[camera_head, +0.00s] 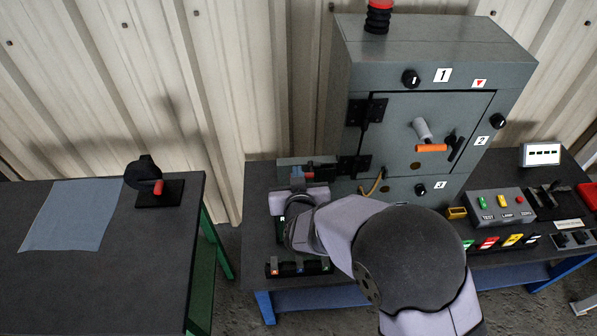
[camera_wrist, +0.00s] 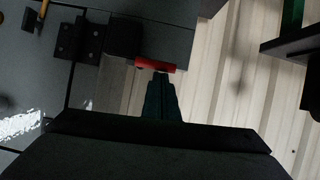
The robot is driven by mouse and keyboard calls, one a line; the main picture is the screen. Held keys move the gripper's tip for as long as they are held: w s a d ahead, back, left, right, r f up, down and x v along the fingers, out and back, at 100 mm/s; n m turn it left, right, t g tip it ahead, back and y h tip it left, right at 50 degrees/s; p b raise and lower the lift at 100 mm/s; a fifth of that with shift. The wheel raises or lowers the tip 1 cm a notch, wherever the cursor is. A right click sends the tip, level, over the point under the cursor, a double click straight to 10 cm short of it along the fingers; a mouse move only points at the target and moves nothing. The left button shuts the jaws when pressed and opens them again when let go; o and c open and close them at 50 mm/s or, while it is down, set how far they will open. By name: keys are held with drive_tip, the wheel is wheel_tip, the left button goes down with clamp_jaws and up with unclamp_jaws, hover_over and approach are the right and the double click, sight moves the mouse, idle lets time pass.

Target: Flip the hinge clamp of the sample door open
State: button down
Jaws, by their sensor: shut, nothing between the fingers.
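The sample door (camera_head: 410,135) is shut on the grey cabinet, with two black hinges on its left edge. The lower hinge (camera_head: 355,165) also shows in the wrist view (camera_wrist: 78,42). A red bar (camera_wrist: 155,65), seemingly the hinge clamp's handle, lies by a dark block (camera_wrist: 124,36) beside that hinge. In the head view the red bar (camera_head: 308,175) is small and partly hidden by my wrist. My gripper (camera_wrist: 161,76) is shut and empty, its tips right at the red bar; I cannot tell whether they touch. In the head view the fingertips are largely hidden.
An orange handle (camera_head: 431,148) is on the door, and a yellow-brown lever (camera_head: 373,182) hangs near the lower hinge. A control box (camera_head: 500,205) and several switches stand to the right. The left table (camera_head: 110,265) holds a blue cloth (camera_head: 70,215) and a black-red device (camera_head: 150,180).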

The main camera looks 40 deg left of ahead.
drive_tip(key=shift+s+a+f+n+p, duration=0.15)
drive_tip(key=shift+n+p, duration=0.25)
drive_tip(key=shift+p, duration=0.2)
wheel_tip(320, 180, down, 7)
drive_tip(key=n+t+h+b, duration=0.2)
drive_tip(key=n+t+b, duration=0.1)
drive_tip(key=n+t, duration=0.4)
drive_tip(key=n, duration=0.3)
drive_tip(key=shift+w+d+n+h, duration=0.35)
drive_tip(key=shift+d+n+h, duration=0.05)
drive_tip(key=shift+w, duration=0.1)
idle(0.5)
